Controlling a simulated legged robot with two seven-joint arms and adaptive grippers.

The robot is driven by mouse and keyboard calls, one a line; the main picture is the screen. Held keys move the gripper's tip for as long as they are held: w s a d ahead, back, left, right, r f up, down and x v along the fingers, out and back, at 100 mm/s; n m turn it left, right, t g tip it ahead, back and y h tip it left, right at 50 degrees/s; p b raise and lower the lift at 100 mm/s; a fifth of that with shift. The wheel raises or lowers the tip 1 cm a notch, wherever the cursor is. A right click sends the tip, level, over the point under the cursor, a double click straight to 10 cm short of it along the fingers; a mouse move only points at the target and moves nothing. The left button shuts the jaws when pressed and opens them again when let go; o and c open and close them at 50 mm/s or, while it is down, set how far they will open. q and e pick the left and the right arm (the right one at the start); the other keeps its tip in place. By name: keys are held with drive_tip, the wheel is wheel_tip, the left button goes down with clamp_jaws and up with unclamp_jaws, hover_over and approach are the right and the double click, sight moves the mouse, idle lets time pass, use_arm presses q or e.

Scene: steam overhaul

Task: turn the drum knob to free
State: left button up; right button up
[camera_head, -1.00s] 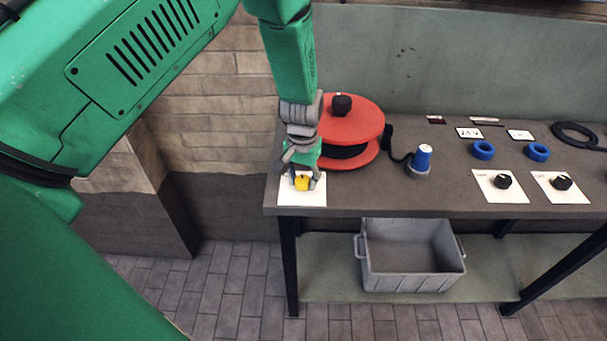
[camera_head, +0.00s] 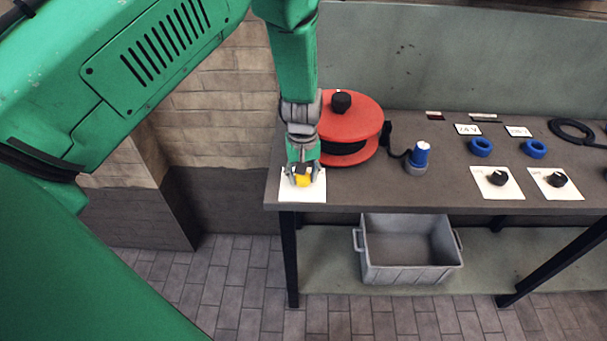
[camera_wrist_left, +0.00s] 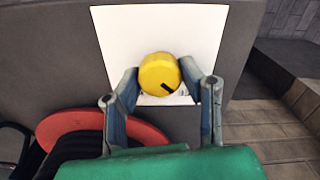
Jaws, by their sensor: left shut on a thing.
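The yellow knob (camera_head: 302,180) sits on a white plate (camera_head: 314,194) at the left front corner of the bench. In the left wrist view the knob (camera_wrist_left: 159,74) shows a black pointer mark toward its lower right, and the white plate (camera_wrist_left: 195,30) spreads around it. My left gripper (camera_head: 303,174) is over the knob. Its two fingers (camera_wrist_left: 163,88) are shut on the knob's sides. The red cable drum (camera_head: 352,128) with a black knob on top stands just behind and to the right. Lettering on the plate is mostly hidden. My right gripper is not in view.
A blue-topped plug (camera_head: 420,155) stands right of the drum on a black cable. Two blue rings (camera_head: 480,147) and two black knobs on white plates (camera_head: 497,183) are further right. A grey bin (camera_head: 410,265) sits on the shelf below. The bench front between is clear.

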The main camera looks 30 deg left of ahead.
use_arm(q)
drive_tip(key=shift+w+r, duration=0.1)
drive_tip(key=shift+w, duration=0.1)
drive_tip(key=o, duration=1.1)
drive_tip(key=shift+o, duration=0.2)
drive_tip(key=shift+s, duration=0.1)
wheel_tip(320, 180, up, 12)
